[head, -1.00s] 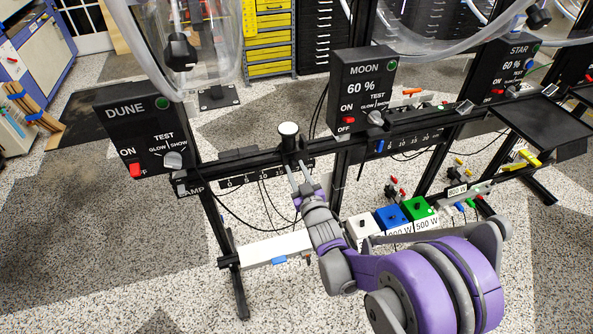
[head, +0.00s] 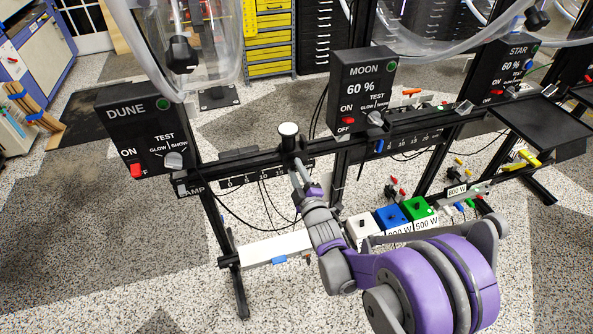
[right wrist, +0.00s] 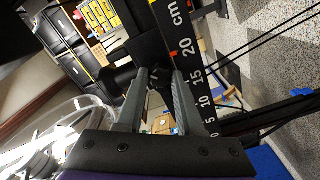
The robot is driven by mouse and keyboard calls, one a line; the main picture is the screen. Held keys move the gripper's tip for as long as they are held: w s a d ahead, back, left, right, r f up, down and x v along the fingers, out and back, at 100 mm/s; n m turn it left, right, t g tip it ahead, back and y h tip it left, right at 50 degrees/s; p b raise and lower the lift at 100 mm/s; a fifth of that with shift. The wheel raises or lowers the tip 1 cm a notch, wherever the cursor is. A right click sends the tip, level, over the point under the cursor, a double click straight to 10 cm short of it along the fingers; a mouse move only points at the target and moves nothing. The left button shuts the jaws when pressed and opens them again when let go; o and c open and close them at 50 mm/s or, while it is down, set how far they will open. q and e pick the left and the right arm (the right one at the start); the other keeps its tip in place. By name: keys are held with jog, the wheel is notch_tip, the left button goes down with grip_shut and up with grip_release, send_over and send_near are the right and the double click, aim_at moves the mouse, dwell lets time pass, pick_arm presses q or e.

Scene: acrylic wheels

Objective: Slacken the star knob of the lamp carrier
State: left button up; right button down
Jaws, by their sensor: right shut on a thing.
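The lamp carrier (head: 289,144) is a black block with a pale round top, sitting on the black rail (head: 235,172) right of the DUNE box. My right gripper (head: 296,166) reaches it from the lower right, with its grey fingers at the carrier's front. In the right wrist view, the fingers (right wrist: 160,78) stand either side of a dark part, which I take for the star knob (right wrist: 156,82). The gripper is shut on it. The knob's shape is mostly hidden by the fingers. My left gripper is not in view.
The rail's centimetre scale (right wrist: 192,62) runs close beside the fingers. The DUNE box (head: 130,125) stands left and the MOON box (head: 358,88) right. A clear curved acrylic piece (head: 215,50) hangs above. Blue (head: 391,216) and green (head: 418,207) blocks sit below.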

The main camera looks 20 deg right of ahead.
jog(key=n, duration=0.7)
dwell(0.6)
jog(key=c, duration=0.5)
grip_release()
jog(key=shift+c, duration=0.2)
jog(key=s, duration=1.1)
jog(key=shift+d+p, duration=0.2)
jog(key=shift+p, duration=0.2)
